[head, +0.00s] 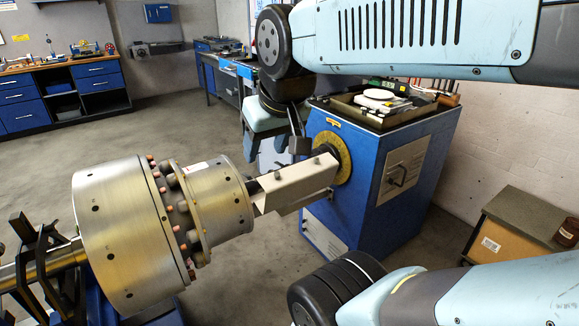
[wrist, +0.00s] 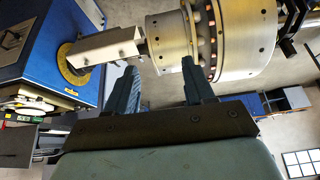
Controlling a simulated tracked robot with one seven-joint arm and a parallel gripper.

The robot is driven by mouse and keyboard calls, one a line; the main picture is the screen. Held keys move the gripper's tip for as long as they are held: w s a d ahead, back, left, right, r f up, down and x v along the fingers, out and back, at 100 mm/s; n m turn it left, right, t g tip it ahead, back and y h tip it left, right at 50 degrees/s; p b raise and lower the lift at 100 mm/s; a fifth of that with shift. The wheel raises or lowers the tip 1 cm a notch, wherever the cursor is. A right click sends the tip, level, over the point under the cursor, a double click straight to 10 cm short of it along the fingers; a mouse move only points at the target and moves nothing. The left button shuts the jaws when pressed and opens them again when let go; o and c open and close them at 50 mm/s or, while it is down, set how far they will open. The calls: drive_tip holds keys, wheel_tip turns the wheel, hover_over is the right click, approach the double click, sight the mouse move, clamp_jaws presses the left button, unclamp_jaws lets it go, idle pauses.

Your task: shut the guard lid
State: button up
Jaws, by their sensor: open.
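The guard (head: 300,182) is a pale, angular, box-like cover over the shaft between the blue drive cabinet and the steel rotor (head: 120,235). A small dark knob shows on its top. I cannot tell from here how far its lid is open. In the wrist view the guard (wrist: 105,45) is at upper left and the rotor (wrist: 235,40) at upper right. My gripper (head: 300,142) is just behind and above the guard in the head view. In the wrist view my gripper (wrist: 158,68) has its two fingers wide apart with nothing between them.
The blue drive cabinet (head: 375,185) with a yellow dial ring (head: 332,152) stands right of the guard. A tray with instruments (head: 385,100) lies on top of it. A dark support (head: 45,265) holds the rotor's left shaft. The floor behind the rotor is clear.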

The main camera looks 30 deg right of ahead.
drive_tip(key=shift+w+f+m, duration=0.25)
drive_tip(key=shift+m, duration=0.15)
drive_tip(key=c, duration=0.3)
drive_tip(key=w+f+m+g, duration=0.1)
drive_tip(key=w+f+m+g+y, duration=0.1)
drive_tip(key=m, duration=0.1)
drive_tip(key=w+f+m+g, duration=0.1)
drive_tip(key=f+m, duration=0.1)
drive_tip(key=shift+w+d+y, duration=0.2)
drive_tip(key=shift+d+y, duration=0.05)
drive_tip(key=shift+y, duration=0.15)
drive_tip(key=c, duration=0.6)
drive_tip(key=w+f+m+y, duration=0.1)
drive_tip(key=m, duration=0.1)
drive_tip(key=w+d+f+m+g+y, duration=0.1)
drive_tip(key=m, duration=0.1)
drive_tip(key=w+f+m+y, duration=0.1)
drive_tip(key=m, duration=0.1)
drive_tip(key=shift+w+d+f+g, duration=0.25)
drive_tip(key=shift+w+f+g, duration=0.05)
drive_tip(key=shift+w+g, duration=0.1)
clamp_jaws()
drive_tip(key=n+t+h, duration=0.1)
drive_tip(key=n+t, duration=1.8)
drive_tip(key=n, duration=1.3)
approach(318, 161)
drive_tip(key=x, duration=0.6)
drive_tip(key=shift+w+r, duration=0.1)
drive_tip(key=shift+w, duration=0.3)
